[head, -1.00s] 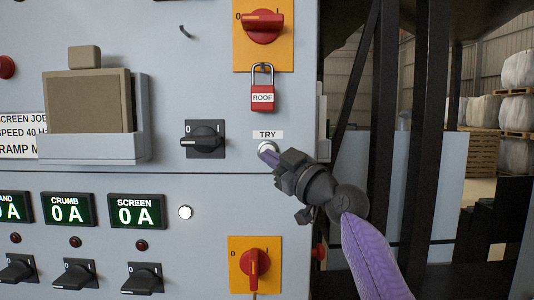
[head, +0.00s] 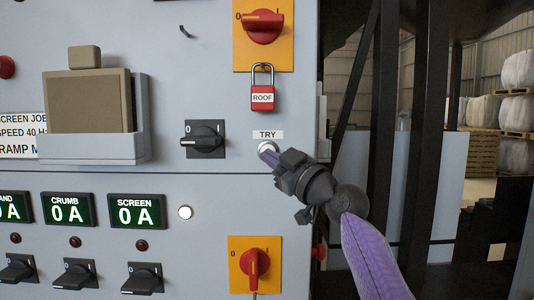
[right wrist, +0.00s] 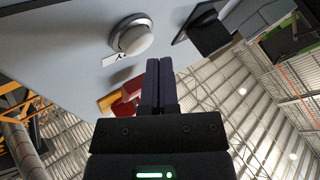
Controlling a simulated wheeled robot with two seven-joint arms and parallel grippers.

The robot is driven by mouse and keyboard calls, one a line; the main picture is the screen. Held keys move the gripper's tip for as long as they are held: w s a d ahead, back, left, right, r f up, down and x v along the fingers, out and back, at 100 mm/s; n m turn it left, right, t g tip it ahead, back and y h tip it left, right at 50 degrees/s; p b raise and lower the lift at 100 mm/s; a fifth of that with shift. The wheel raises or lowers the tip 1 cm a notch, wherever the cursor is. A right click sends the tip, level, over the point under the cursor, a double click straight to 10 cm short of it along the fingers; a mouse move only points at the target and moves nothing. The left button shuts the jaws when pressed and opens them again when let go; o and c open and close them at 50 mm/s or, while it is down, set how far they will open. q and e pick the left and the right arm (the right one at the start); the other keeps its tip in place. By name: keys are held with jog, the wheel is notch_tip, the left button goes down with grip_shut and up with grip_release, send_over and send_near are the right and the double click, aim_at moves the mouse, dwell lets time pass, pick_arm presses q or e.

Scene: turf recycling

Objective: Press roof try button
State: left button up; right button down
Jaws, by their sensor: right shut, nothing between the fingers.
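The pale round button (head: 267,147) sits under a TRY label (head: 268,134) on the grey panel, below a red padlock (head: 262,98) tagged ROOF. My right gripper (head: 268,155) is shut and empty. Its purple fingertips cover the lower part of the button in the head view. In the right wrist view the whole button (right wrist: 134,37) shows as a pale dome, just beyond and left of the shut fingertips (right wrist: 158,64). I see a small offset there, and cannot tell whether they touch. My left gripper is not in view.
The padlock hangs from a red rotary switch (head: 263,26) on a yellow plate. A black 0-1 switch (head: 205,140) is left of the button. Another red switch (head: 254,263) is below. Dark steel posts (head: 384,120) stand right of the panel.

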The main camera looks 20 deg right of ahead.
jog(key=shift+w, duration=0.1)
jog(key=shift+w+d, duration=0.1)
jog(key=shift+w, duration=0.25)
jog(key=shift+w+d+b, duration=0.1)
jog(key=shift+w+b, duration=0.2)
jog(key=shift+b, duration=0.05)
dwell(0.4)
jog(key=shift+s+a, duration=0.2)
jog(key=shift+s, duration=0.55)
jog(key=s, duration=0.2)
jog(key=s+a, duration=0.1)
jog(key=s, duration=0.2)
jog(key=shift+s+a, duration=0.35)
